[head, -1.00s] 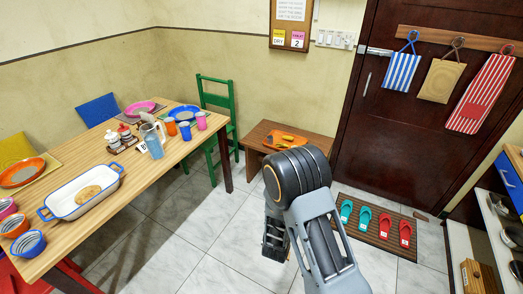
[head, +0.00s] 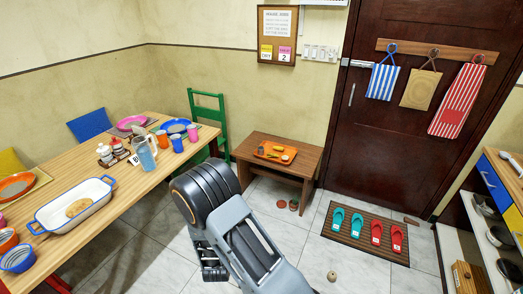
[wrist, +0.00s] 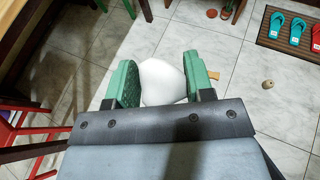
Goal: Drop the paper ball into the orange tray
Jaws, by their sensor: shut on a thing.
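My gripper (wrist: 155,77) shows in the wrist view, its green fingers closed on the white paper ball (wrist: 162,82). The ball sits between them above the tiled floor. The orange tray (head: 261,154) lies on a low wooden table by the back wall in the head view, with a few small yellow, green and dark items on it. The tray is not visible in the wrist view. In the head view my arm is in front, below and left of the tray, and the ball is hidden.
The low wooden table (head: 306,157) stands beside a green chair (head: 221,121). The long dining table (head: 120,196) is at left. A mat (head: 342,236) with sandals lies by the door.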

